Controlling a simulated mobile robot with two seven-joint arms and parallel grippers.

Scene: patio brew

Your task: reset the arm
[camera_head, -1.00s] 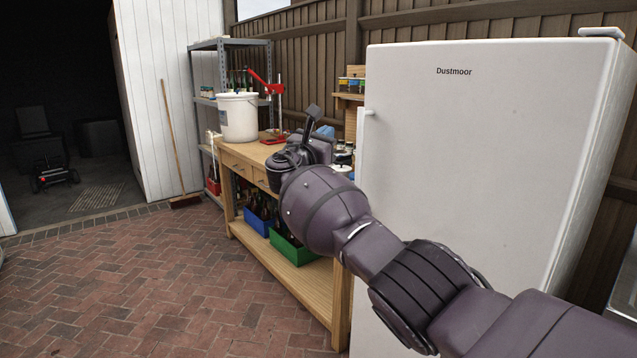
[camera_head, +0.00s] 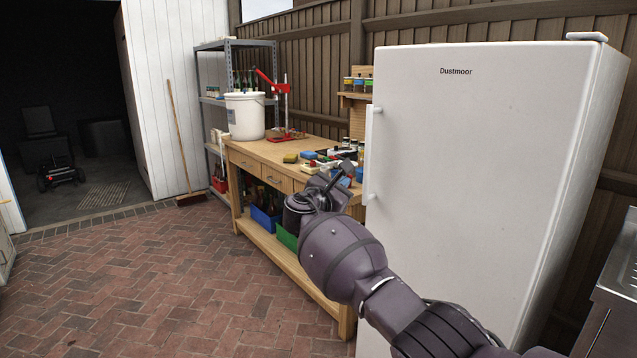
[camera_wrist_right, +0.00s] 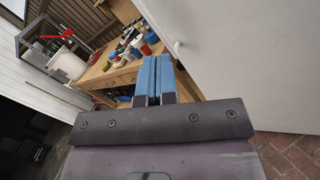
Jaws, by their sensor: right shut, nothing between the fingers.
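My right arm reaches in from the lower right of the head view. Its gripper (camera_head: 340,178) is in front of the workbench's right end and left of the fridge door. In the right wrist view the two blue fingers (camera_wrist_right: 155,78) lie together with nothing between them. The wooden workbench (camera_head: 262,152) and the white fridge (camera_head: 480,190) lie beyond the gripper. My left gripper is in neither view.
A white bucket (camera_head: 245,116) and a red bottle capper (camera_head: 286,105) stand on the bench, with several small items near its right end. A blue crate (camera_head: 265,221) and a green crate (camera_head: 287,238) sit on its lower shelf. The brick floor (camera_head: 150,275) at left is clear.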

